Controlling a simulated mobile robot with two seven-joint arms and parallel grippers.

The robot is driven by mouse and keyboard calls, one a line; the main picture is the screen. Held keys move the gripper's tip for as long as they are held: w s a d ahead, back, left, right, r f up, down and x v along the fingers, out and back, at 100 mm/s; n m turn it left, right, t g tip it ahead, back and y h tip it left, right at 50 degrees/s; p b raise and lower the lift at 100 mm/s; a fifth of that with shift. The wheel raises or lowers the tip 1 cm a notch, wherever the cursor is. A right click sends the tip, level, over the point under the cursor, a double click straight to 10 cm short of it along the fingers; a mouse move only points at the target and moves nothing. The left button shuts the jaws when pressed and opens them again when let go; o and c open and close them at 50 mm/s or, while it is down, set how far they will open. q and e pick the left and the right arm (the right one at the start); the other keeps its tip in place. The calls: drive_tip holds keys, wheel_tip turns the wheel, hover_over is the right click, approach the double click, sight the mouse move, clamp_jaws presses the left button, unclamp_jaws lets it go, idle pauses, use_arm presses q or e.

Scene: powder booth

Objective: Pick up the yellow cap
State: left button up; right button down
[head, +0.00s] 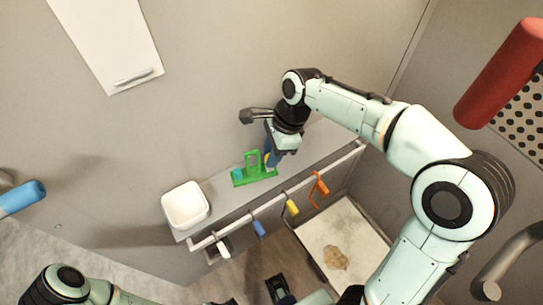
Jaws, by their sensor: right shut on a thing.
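A small yellow piece, which I take to be the yellow cap (267,158), shows at the fingertips of my right gripper (271,157). It is beside a green stand (252,174) on the grey shelf (230,197). The right gripper points down and is shut on the yellow piece, which the fingers mostly hide. I cannot tell whether the piece touches the stand or shelf. A light-blue bit (238,174) shows at the stand's left end. My left arm enters at the bottom left; dark parts at the bottom middle may belong to its wrist, but its jaws cannot be made out.
A white bin (186,205) stands at the shelf's left end. White, blue, yellow and orange (319,188) items hang from the front rail (270,203). A white tray (345,240) with a tan pile lies below. A red cylinder (502,75) is at the upper right.

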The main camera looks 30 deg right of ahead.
use_arm(q)
drive_tip(key=r+p, duration=0.1)
drive_tip(key=w+r+p, duration=0.1)
drive_tip(key=r, duration=0.1)
drive_tip(key=w+r+p, duration=0.1)
drive_tip(key=p, duration=0.1)
drive_tip(key=shift+r, duration=0.3)
use_arm(e)
wheel_tip(320, 180, up, 17)
drive_tip(key=shift+r, duration=0.15)
drive_tip(key=shift+a, duration=0.1)
idle(0.3)
